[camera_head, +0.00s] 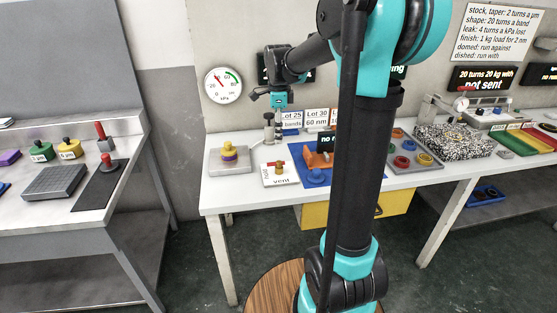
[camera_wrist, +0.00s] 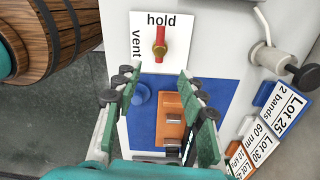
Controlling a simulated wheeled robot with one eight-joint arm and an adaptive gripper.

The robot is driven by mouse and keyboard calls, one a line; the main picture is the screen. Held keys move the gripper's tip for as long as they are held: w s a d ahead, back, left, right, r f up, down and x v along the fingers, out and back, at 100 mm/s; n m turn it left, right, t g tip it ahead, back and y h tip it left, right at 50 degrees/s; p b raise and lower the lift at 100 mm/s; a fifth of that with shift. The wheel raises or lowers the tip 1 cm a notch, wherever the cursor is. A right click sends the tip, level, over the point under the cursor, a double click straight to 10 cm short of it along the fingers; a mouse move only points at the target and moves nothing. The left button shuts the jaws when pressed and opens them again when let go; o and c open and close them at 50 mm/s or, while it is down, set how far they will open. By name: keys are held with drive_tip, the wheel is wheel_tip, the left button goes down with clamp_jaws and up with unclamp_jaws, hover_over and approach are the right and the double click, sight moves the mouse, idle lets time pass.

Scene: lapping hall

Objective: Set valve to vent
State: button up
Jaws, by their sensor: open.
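The valve (camera_wrist: 159,44) has a brass middle and a red handle. It sits on a white plate (camera_wrist: 141,22) lettered "hold" at the top and "vent" at the left in the wrist view. There the red handle runs up and down the picture, in line with "hold". The valve also shows on the bench in the head view (camera_head: 279,167). My gripper (camera_wrist: 160,72) is open, its two green-padded fingers apart with nothing held between them. In the wrist view the fingertips lie just below the valve in the picture. The head view shows my gripper (camera_head: 279,104) above the bench.
A blue mat (camera_wrist: 145,125) with an orange block (camera_wrist: 171,108) and a blue knob (camera_wrist: 140,94) lies beside the valve plate. Lot cards (camera_wrist: 270,135) stand at the right. A yellow-purple knobbed weight (camera_head: 230,152) and a dial gauge (camera_head: 223,85) are at the left.

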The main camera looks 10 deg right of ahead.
sight(278, 162)
wheel_tip(278, 162, down, 11)
drive_tip(key=shift+s+f, duration=0.1)
idle(0.3)
clamp_jaws()
